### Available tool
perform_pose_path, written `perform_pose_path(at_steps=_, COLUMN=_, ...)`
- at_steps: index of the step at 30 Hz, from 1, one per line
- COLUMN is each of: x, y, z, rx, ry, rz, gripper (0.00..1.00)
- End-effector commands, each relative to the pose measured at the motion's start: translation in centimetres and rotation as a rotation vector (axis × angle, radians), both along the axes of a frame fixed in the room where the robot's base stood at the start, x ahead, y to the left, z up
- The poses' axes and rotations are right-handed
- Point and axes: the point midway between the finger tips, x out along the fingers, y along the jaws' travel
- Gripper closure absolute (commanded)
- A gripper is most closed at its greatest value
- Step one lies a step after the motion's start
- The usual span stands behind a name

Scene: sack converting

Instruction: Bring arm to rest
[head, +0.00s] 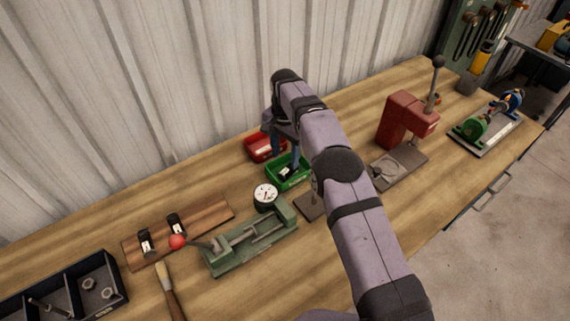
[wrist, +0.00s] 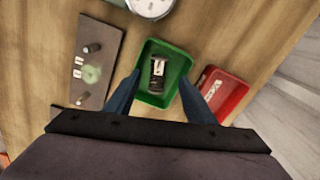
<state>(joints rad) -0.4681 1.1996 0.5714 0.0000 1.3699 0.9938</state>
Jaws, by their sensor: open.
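My gripper (head: 284,156) is above the green tray (head: 302,178), its blue fingers pointing down. In the wrist view my gripper (wrist: 160,78) is open, with one finger over each side of the green tray (wrist: 178,59). A small dark part with a pale label (wrist: 157,73) lies in that tray, between the fingers in the picture and apart from them. My arm hides part of the bench behind it in the head view.
A red tray (head: 262,149) stands beside the green one, near the wall. A dial gauge (head: 265,194), a green fixture (head: 249,244) and a red press (head: 404,120) stand nearby. A wooden board (head: 196,223) and dark divided bin (head: 98,281) are at left.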

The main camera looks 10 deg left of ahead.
Motion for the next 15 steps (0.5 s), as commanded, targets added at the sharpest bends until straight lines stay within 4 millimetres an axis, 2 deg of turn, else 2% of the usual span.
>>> perform_pose_path(at_steps=6, x=0.0, y=0.0, z=2.0, rx=0.000, ry=-0.001, rz=0.000, gripper=0.51)
perform_pose_path(at_steps=15, x=0.0, y=-0.1, z=2.4, rx=0.000, ry=0.000, rz=0.000, gripper=0.51)
